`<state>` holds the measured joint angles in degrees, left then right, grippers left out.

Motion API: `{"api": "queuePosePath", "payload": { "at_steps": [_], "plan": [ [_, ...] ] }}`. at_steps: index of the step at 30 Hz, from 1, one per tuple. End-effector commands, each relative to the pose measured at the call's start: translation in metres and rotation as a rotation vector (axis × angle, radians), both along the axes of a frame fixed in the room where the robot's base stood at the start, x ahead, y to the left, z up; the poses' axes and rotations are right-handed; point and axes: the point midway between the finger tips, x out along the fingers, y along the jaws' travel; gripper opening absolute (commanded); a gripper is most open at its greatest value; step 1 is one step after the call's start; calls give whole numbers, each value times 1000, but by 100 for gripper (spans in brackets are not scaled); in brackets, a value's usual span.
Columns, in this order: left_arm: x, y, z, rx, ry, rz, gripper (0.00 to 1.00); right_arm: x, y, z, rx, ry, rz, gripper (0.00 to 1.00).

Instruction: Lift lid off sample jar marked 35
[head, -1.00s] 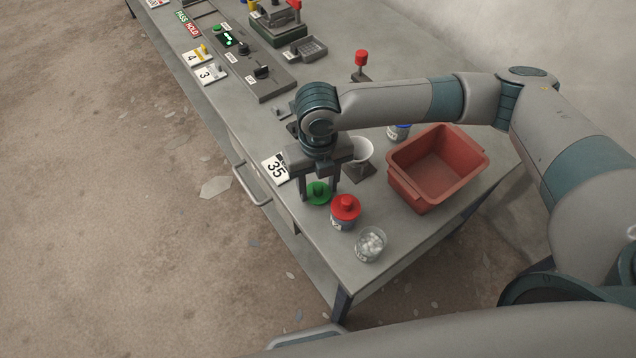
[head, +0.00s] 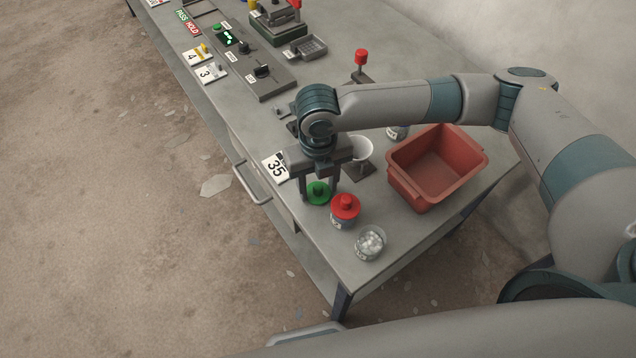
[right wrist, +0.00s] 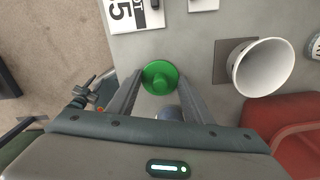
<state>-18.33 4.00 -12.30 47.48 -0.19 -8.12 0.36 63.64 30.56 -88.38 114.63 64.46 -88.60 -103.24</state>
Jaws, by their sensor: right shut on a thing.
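A green lid (head: 318,192) with a raised knob sits beside the card marked 35 (head: 275,167) near the table's front edge. My right gripper (head: 319,193) points down and is shut on the green lid. The right wrist view shows the lid (right wrist: 160,77) between the two fingertips, with part of the card (right wrist: 127,12) above it. The jar under the lid is hidden, so I cannot tell whether the lid still touches it. My left gripper is not in view.
A red-lidded jar (head: 344,211) stands close to the right gripper, with an open glass jar of white pieces (head: 370,244) nearer the corner. A white funnel (head: 361,149) and a red bin (head: 437,168) stand to the right. A control panel (head: 262,80) lies farther back.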

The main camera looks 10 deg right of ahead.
Motion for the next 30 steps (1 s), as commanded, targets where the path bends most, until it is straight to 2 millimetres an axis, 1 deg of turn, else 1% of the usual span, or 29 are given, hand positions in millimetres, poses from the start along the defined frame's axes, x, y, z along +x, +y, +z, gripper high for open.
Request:
{"api": "queuePosePath", "payload": {
  "at_steps": [7, 8, 9, 10, 16, 17, 18, 19, 20, 30],
  "plan": [
    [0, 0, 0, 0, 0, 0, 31, 0, 0, 0, 0, 0, 0, 25],
    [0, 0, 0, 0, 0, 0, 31, 0, 0, 0, 0, 0, 0, 51],
    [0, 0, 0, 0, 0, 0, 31, 0, 0, 0, 0, 0, 0, 60],
    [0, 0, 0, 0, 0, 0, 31, 0, 0, 0, 0, 0, 0, 67],
    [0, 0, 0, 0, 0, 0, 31, 0, 0, 0, 0, 0, 0, 68],
    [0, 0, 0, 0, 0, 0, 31, 0, 0, 0, 0, 0, 0, 70],
    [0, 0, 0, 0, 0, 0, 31, 0, 0, 0, 0, 0, 0, 80],
    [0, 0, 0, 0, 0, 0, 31, 0, 0, 0, 0, 0, 0, 87],
    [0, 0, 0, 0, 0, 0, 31, 0, 0, 0, 0, 0, 0, 90],
    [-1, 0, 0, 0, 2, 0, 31, 0, 0, 0, 0, 0, 0, 90]
  ]
}}
